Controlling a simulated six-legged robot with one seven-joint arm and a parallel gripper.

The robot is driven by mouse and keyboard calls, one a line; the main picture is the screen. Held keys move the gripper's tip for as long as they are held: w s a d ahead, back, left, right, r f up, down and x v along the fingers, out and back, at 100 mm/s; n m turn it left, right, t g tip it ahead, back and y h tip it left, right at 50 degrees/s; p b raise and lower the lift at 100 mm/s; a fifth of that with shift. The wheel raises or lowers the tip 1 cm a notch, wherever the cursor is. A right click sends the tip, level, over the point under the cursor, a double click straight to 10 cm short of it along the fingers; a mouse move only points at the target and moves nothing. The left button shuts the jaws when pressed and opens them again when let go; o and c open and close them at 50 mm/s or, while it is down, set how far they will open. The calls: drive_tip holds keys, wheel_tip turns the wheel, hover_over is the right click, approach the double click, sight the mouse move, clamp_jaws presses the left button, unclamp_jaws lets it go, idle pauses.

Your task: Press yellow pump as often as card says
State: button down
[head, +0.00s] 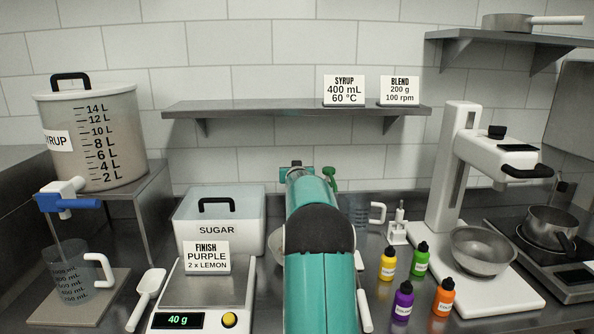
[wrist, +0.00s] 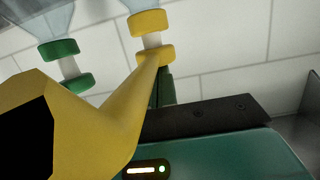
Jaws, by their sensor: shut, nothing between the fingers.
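The yellow pump (wrist: 155,55) shows in the wrist view, where the picture is upside down. Its large yellow spout reaches toward the camera, and its white stem and yellow collar show above. My gripper (wrist: 160,86) is shut and empty, with its dark green fingers right at the yellow pump head; I cannot tell if they touch. A green pump (wrist: 68,66) is beside it. In the head view my arm hides the yellow pump and gripper; a green pump (head: 329,176) shows behind the arm. The card (head: 206,256) reads "FINISH PURPLE 2 x LEMON".
The card is by the sugar bin (head: 220,211) and scale (head: 193,292), reading 40 g. Several small colour bottles, including yellow (head: 388,264) and purple (head: 402,301), stand right of my arm. A mixer (head: 462,170) with a metal bowl (head: 482,251) is farther right. A shelf (head: 290,107) spans the wall.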

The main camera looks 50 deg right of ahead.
wheel_tip(320, 180, up, 3)
drive_tip(key=shift+a+r, duration=0.1)
drive_tip(key=v, duration=1)
idle(2.1)
drive_tip(key=shift+d+r, duration=0.25)
drive_tip(key=shift+r, duration=1)
drive_tip(key=shift+d, duration=0.1)
